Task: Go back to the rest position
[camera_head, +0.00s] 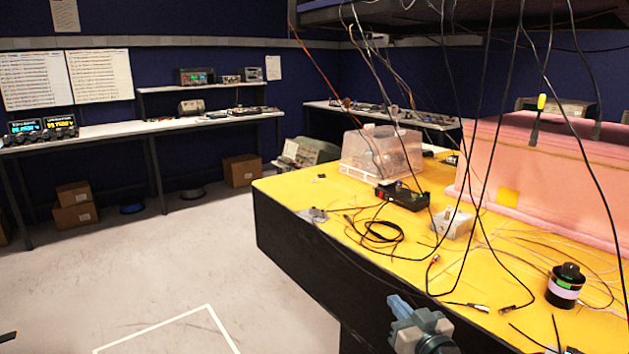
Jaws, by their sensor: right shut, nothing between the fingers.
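My right gripper (398,304) is at the bottom centre-right, in front of the near edge of the yellow-topped table (290,192). Its blue fingers are together, with nothing between them, and point up and away. It is apart from the things on the table as far as I can see. The grey wrist behind it runs down to the bottom edge. My left gripper cannot be made out in this view.
The pink foam enclosure (480,165), a clear plastic box (380,150), a black device (402,195), a small metal box (453,222) and a round black-and-white sensor (565,287) stand on the table. Cables hang above it.

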